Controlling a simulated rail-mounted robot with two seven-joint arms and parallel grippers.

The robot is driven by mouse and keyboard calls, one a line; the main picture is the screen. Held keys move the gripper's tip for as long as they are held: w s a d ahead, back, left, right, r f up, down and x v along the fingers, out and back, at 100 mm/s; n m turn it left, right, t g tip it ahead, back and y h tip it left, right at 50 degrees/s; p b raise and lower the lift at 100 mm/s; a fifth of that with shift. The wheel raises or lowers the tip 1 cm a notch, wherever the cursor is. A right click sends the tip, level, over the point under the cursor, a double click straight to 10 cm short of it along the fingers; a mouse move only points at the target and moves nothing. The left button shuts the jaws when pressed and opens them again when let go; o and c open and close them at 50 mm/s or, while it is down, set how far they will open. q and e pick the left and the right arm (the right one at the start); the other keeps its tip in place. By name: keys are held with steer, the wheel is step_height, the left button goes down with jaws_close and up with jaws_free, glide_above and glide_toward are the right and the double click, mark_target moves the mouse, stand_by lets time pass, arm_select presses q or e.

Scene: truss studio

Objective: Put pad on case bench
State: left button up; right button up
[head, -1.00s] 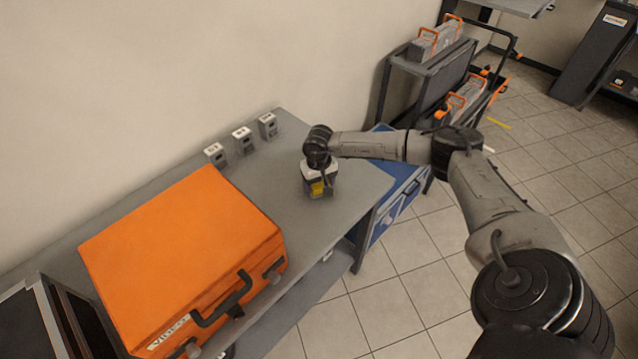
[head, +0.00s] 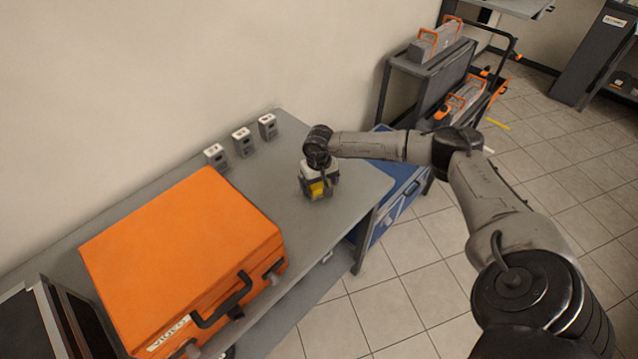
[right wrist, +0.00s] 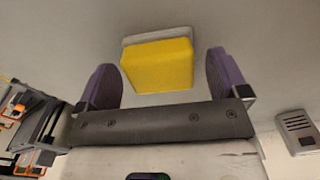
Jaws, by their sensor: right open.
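The pad is a yellow block with a pale grey backing. In the right wrist view the pad (right wrist: 158,64) lies against the grey bench top, between my open fingers, with a gap visible on each side. My right gripper (head: 318,190) is over the bench near its right end and points down; its two purple-lined fingers also show in the right wrist view (right wrist: 172,80). In the head view only a little yellow of the pad shows below the wrist. The case bench (head: 345,205) is a grey table bearing a large orange case. My left gripper is not in view.
The orange case (head: 185,250) fills the bench's left and middle. Several small grey boxes (head: 242,142) stand along the wall edge. A blue case (head: 395,195) is below the bench's right end. A grey cart (head: 430,75) stands behind. Bench top around my gripper is clear.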

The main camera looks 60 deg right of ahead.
mark_target(319, 184)
step_height(319, 184, up, 12)
steer(key=p, duration=0.1)
steer(key=shift+p, duration=0.3)
steer(key=shift+f, duration=0.1)
stand_by(0.3)
